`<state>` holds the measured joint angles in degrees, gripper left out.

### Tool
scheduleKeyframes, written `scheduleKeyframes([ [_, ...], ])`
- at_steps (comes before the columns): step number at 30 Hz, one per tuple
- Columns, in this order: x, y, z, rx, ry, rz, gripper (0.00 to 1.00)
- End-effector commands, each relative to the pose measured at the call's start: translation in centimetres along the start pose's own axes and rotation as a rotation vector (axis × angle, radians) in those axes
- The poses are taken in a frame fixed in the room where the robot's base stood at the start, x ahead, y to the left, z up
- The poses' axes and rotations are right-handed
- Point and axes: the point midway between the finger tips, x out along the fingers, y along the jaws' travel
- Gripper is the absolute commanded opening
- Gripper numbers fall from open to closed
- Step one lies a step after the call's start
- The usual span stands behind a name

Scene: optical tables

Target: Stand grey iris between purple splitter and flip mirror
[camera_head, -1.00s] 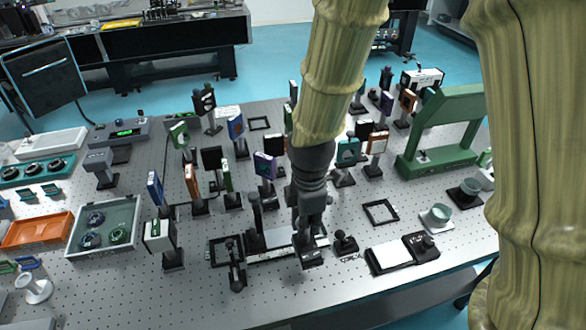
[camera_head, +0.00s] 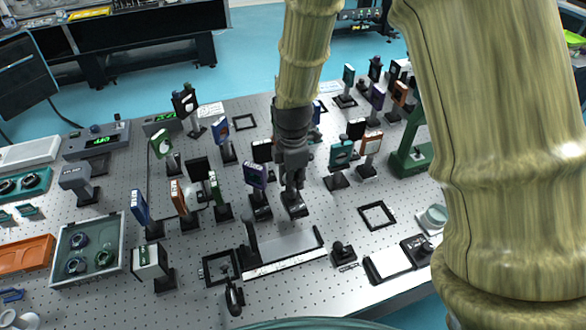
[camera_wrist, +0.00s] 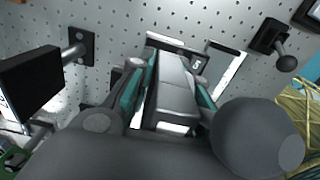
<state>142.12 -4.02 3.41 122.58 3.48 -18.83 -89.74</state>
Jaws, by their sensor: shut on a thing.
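My gripper (camera_head: 292,180) is shut on the grey iris (camera_wrist: 172,88), a grey block between its teal pads in the wrist view. In the head view my gripper hides most of the iris; its dark foot (camera_head: 296,208) shows below the fingers. I cannot tell whether the foot touches the table. The purple splitter (camera_head: 255,177) stands upright on a black base just left of my gripper. A teal-faced mount (camera_head: 341,153) stands to the right, apart from my gripper; I cannot tell whether it is the flip mirror.
The perforated table (camera_head: 300,228) is crowded with upright mounts to the left and back. A white-fronted stage (camera_head: 285,250) lies in front of my gripper. A black square frame (camera_head: 378,215) lies to the right. A green bridge-like stand (camera_head: 412,150) stands farther right.

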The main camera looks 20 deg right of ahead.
Motion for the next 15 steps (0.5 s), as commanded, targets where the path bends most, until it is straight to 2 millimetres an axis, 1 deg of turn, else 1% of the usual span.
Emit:
scheduleKeyframes([
  [1, -0.2, 1.0, 0.4, 0.001, 0.000, 0.000, 0.00],
  [3, -0.1, 2.2, 0.9, 0.003, 0.000, 0.000, 0.00],
  [7, 0.2, 4.2, 1.6, 0.001, 0.000, 0.001, 0.00],
  [10, 0.3, 5.2, 1.9, 0.001, 0.000, 0.002, 0.00],
  [15, 0.6, 5.7, 2.1, 0.001, 0.000, 0.000, 0.00],
])
